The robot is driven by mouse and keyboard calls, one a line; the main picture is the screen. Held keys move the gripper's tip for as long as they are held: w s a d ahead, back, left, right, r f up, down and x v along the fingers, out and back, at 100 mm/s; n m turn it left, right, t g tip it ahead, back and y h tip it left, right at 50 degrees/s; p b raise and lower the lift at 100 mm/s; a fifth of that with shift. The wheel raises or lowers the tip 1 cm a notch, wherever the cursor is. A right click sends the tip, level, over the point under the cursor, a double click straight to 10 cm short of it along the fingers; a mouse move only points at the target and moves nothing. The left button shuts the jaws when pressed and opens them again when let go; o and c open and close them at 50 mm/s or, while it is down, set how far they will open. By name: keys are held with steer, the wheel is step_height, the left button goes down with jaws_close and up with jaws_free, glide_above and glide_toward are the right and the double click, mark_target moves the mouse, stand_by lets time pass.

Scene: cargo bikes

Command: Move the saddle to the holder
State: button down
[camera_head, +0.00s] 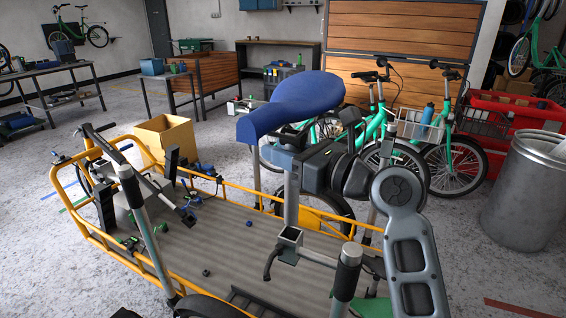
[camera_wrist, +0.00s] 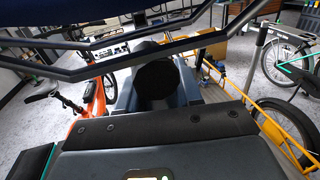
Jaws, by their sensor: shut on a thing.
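The blue saddle (camera_head: 293,101) is raised above the cargo bed in the head view, nose to the left and slightly down. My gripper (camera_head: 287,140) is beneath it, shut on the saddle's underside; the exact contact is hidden. In the wrist view, the saddle's grey rails (camera_wrist: 130,42) cross the top, with a strip of its blue underside (camera_wrist: 40,10) at the upper left. A metal post with a clamp (camera_head: 290,237) stands below the saddle over the cargo bed. I cannot tell for sure which part is the holder.
The yellow-railed cargo bike bed (camera_head: 235,240) lies below with small loose parts on it. A handlebar stem (camera_head: 145,225) rises in front. A cardboard box (camera_head: 165,137) is behind left; green bikes (camera_head: 455,160) and a metal bin (camera_head: 525,190) stand right. Open floor lies left.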

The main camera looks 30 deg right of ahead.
mark_target(283, 96)
steer(key=shift+r+p, duration=2.7)
steer(key=shift+p, duration=0.1)
steer(key=shift+r+p, duration=0.85)
steer(key=shift+r, duration=1.55)
